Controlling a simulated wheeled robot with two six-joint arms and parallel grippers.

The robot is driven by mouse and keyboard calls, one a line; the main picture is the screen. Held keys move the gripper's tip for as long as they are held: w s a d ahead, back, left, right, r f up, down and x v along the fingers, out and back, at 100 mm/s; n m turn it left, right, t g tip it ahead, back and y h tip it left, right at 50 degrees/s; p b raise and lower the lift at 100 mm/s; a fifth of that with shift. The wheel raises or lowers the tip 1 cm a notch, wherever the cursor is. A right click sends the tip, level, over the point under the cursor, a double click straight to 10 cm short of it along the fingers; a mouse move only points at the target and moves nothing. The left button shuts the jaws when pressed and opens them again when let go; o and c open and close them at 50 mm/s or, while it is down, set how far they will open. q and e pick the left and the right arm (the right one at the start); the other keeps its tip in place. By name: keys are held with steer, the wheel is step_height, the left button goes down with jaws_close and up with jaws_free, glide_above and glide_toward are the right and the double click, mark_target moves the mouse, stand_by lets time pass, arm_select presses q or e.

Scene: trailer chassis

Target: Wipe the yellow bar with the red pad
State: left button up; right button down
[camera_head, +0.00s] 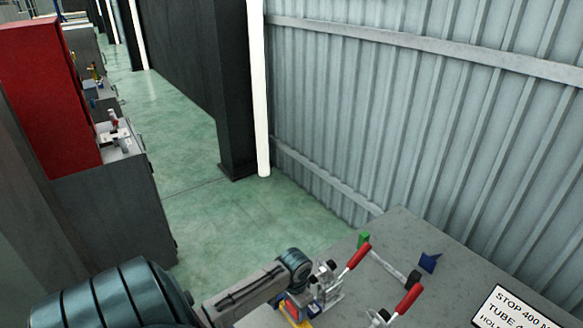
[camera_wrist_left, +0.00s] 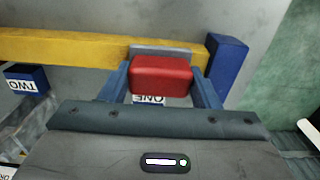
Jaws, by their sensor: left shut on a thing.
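The red pad (camera_wrist_left: 161,75) is held between the two blue fingers of my left gripper (camera_wrist_left: 163,88), which is shut on it. A grey strip shows along the pad's far edge. The pad is at the yellow bar (camera_wrist_left: 70,48), near the bar's right end in the left wrist view, and hides part of it. Whether the pad touches the bar, I cannot tell. In the head view my left gripper (camera_head: 295,308) is at the bottom, with a small part of the yellow bar (camera_head: 290,316) showing. My right gripper is not in view.
A blue block (camera_wrist_left: 228,65) stands at the bar's right end. Red-handled clamps (camera_head: 358,255) stand on the grey table (camera_head: 400,235). A blue piece (camera_head: 430,262) and a sign (camera_head: 512,310) are to the right.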

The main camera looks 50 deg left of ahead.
arm_select(q)
steer(key=shift+s+d, duration=0.15)
steer(key=shift+d, duration=2)
steer(key=shift+s+d+f, duration=0.1)
steer(key=shift+s+d, duration=0.05)
steer(key=shift+d, duration=0.5)
steer(key=shift+s+d+f, duration=0.1)
steer(key=shift+d, duration=0.55)
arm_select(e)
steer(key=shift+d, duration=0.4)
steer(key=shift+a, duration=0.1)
arm_select(q)
steer(key=shift+w+r, duration=0.1)
steer(key=shift+r, duration=0.45)
step_height(320, 180, up, 4)
steer(key=shift+a+f, duration=0.1)
steer(key=shift+f, duration=0.15)
steer(key=shift+r, duration=0.75)
